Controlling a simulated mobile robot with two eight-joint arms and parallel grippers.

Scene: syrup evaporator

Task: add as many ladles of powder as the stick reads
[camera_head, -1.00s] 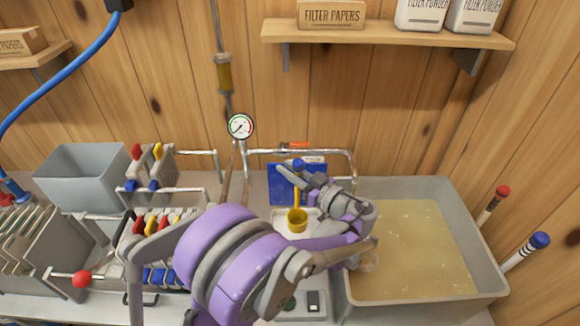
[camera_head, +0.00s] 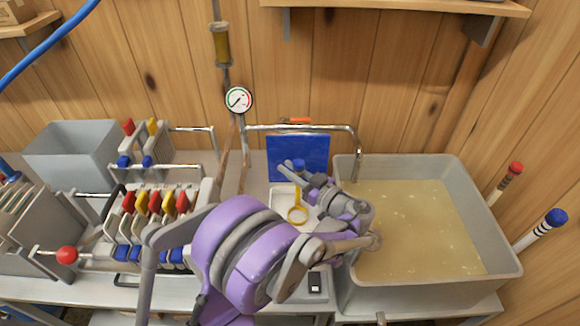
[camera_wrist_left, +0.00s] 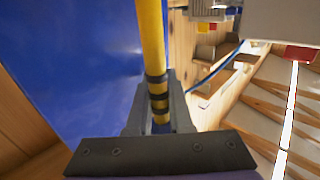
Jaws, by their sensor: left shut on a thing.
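My left gripper (camera_head: 300,180) is shut on the yellow handle of a ladle (camera_head: 297,196), just below its blue knob. The ladle hangs bowl-down, its bowl a yellow ring with a pale inside; I cannot tell whether that is powder. The handle, with dark bands, also shows between the fingers in the left wrist view (camera_wrist_left: 154,50). Below the bowl is a white tray (camera_head: 278,198), partly hidden by my arm. To the right stands a grey tank (camera_head: 430,293) of pale tan liquid. Two banded sticks, red-capped (camera_head: 507,180) and blue-capped (camera_head: 543,226), lean beside it. My right gripper is out of view.
A blue panel (camera_head: 297,152) stands behind the tray. A metal pipe (camera_head: 320,127) crosses behind to the tank, near a round gauge (camera_head: 238,100). Plate racks with coloured knobs (camera_head: 155,202) and a grey bin (camera_head: 72,150) crowd the left.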

